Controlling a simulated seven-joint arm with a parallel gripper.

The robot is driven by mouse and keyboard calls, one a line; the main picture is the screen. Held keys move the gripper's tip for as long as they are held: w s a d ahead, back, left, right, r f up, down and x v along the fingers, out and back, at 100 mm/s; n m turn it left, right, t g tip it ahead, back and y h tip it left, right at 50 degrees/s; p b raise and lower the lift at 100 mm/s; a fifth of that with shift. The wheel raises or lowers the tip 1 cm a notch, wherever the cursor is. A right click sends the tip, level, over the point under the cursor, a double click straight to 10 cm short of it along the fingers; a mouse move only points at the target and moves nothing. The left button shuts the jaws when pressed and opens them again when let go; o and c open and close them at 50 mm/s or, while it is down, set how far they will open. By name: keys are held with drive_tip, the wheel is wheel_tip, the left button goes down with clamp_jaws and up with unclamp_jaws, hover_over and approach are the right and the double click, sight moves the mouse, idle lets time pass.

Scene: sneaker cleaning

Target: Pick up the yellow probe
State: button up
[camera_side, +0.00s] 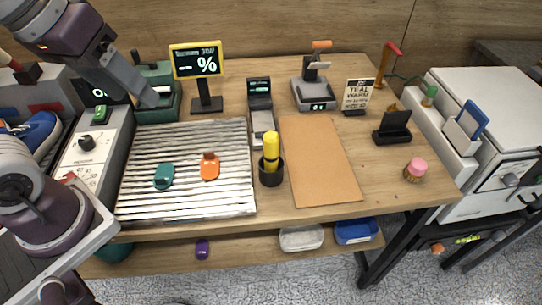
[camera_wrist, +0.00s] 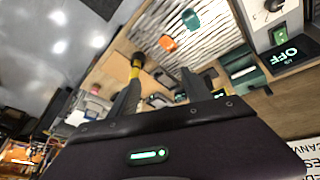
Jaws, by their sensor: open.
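The yellow probe (camera_side: 271,146) stands upright in a black cup (camera_side: 271,175) at the front middle of the table, between the ribbed mat and the brown board. In the wrist view the probe (camera_wrist: 135,71) and its black cup (camera_wrist: 138,58) show beyond the left finger, close to that finger's tip in the picture. My gripper (camera_side: 151,98) is at the upper left of the side view, above the mat's back-left corner and far from the probe. In the wrist view the two fingers of my gripper (camera_wrist: 160,77) are spread with nothing between them. The probe's lower end is hidden in the cup.
The ribbed mat (camera_side: 190,134) holds a teal piece (camera_side: 164,176) and an orange piece (camera_side: 209,166). A yellow-framed display (camera_side: 197,61) stands behind it. A grey device (camera_side: 261,107) stands just behind the cup. The brown board (camera_side: 318,160) is bare.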

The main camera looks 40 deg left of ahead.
drive_tip(key=w+d+f+n+g, duration=0.25)
drive_tip(key=w+n, duration=0.35)
drive_tip(key=w, duration=0.4)
drive_tip(key=n+g, duration=0.2)
drive_tip(key=n, duration=0.7)
hover_over(271, 148)
drive_tip(key=w+a, duration=0.2)
wheel_tip(271, 148, down, 12)
drive_tip(key=shift+s+d+f, duration=0.15)
drive_tip(key=shift+f, duration=0.1)
drive_tip(key=f, duration=0.8)
drive_tip(key=shift+s+d, duration=0.2)
drive_tip(key=shift+d, duration=0.1)
drive_tip(key=shift+r, duration=0.1)
clamp_jaws()
